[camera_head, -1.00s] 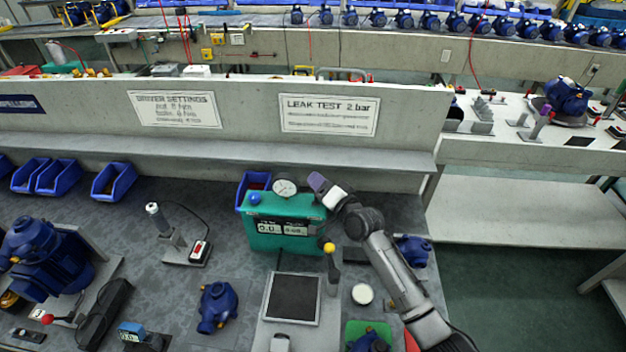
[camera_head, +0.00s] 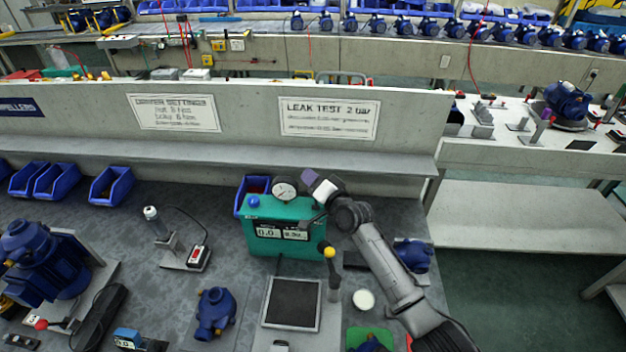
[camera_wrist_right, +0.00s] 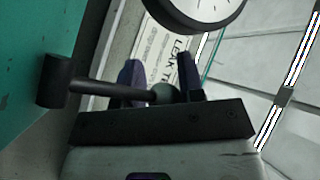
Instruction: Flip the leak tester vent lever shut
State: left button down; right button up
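The leak tester is a teal box (camera_head: 285,240) with a round gauge (camera_head: 285,190) on top and small displays on its front. My right gripper (camera_head: 312,192) is at the tester's upper right corner, beside the gauge. In the right wrist view the vent lever (camera_wrist_right: 110,90) is a dark rod from a black hub (camera_wrist_right: 54,80) on the teal housing to a round knob. The knob (camera_wrist_right: 165,93) shows between the purple fingers (camera_wrist_right: 160,75), which stand apart. The rod crosses in front of the left finger. I cannot tell whether a finger touches it. My left gripper is out of view.
A yellow-knobbed post (camera_head: 329,254) stands just in front of the tester. A blue bin (camera_head: 241,194) is behind its left side. A dark square plate (camera_head: 292,303) and blue pump (camera_head: 214,312) lie nearer. The sign wall (camera_head: 240,140) rises behind.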

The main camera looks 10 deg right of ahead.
jog(key=shift+r, duration=0.15)
grip_shut()
jog(key=shift+s+a+b, duration=0.1)
jog(key=shift+b, duration=0.5)
jog(key=s+n+t+y+b, duration=0.1)
jog(key=b, duration=0.2)
jog(key=s+n+t+y+b, duration=0.1)
jog(key=n+b, duration=0.1)
jog(key=b, duration=0.2)
jog(key=s+a+n+t+y+b, duration=0.1)
jog(key=b, duration=0.2)
jog(key=shift+r+n, duration=0.3)
jog(key=shift+r, duration=0.1)
jog(key=shift+s+a+r+n+t+y+b, duration=0.2)
jog(key=shift+s+n+t+y+b, duration=0.4)
jog(key=shift+b, duration=0.6)
jog(key=shift+w+r, duration=0.1)
